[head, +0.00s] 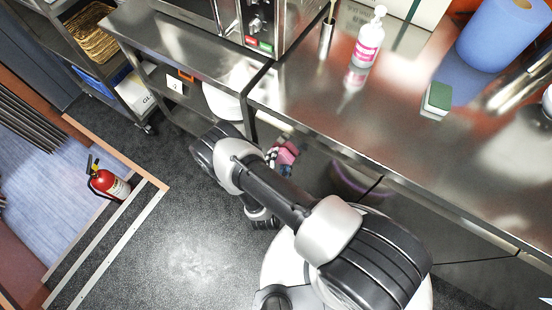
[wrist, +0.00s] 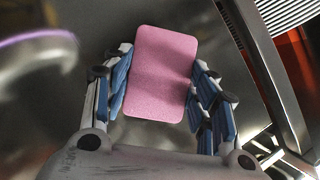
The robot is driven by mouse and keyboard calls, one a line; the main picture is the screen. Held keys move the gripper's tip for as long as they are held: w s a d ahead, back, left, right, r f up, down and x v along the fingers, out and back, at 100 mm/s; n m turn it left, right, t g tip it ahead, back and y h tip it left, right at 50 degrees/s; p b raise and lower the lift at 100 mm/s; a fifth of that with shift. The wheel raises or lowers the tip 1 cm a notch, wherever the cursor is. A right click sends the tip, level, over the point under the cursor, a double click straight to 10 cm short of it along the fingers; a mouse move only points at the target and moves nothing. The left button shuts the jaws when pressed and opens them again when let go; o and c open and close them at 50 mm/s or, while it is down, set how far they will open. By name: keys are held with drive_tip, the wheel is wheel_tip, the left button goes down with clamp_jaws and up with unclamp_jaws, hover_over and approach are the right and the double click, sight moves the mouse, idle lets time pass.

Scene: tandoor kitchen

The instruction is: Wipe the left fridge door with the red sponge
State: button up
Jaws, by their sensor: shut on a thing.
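The red sponge, pinkish in this light, is held between the fingers of my gripper; it shows in the wrist view (wrist: 163,70) and as a small patch in the head view (head: 287,153). My gripper (wrist: 160,88) is shut on its two sides, with blue-padded fingers left and right. In the head view my gripper (head: 282,158) is low beside the counter front. The left fridge door (head: 318,168) is the steel front under the counter, partly hidden by my arm. A grey metal surface (wrist: 90,22) fills the background behind the sponge; I cannot tell whether they touch.
The steel counter (head: 300,95) carries a pink-labelled bottle (head: 369,40), a green-and-white sponge (head: 436,100) and a blue roll (head: 500,35). A steel shelf table (head: 165,40) stands to the left.

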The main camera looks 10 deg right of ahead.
drive_tip(key=shift+s+d, duration=0.65)
drive_tip(key=shift+d, duration=0.3)
drive_tip(key=shift+s+d, duration=0.65)
drive_tip(key=shift+d, duration=0.25)
drive_tip(key=shift+s+d, duration=1.05)
drive_tip(key=shift+c, duration=1)
drive_tip(key=w+a, duration=0.7)
drive_tip(key=a, duration=0.1)
drive_tip(key=shift+w+a, duration=0.15)
drive_tip(key=shift+a, duration=0.15)
drive_tip(key=shift+a, duration=0.1)
drive_tip(key=shift+s+a, duration=0.9)
drive_tip(key=shift+s, duration=0.3)
drive_tip(key=shift+s+a, duration=0.85)
drive_tip(key=shift+s, duration=0.35)
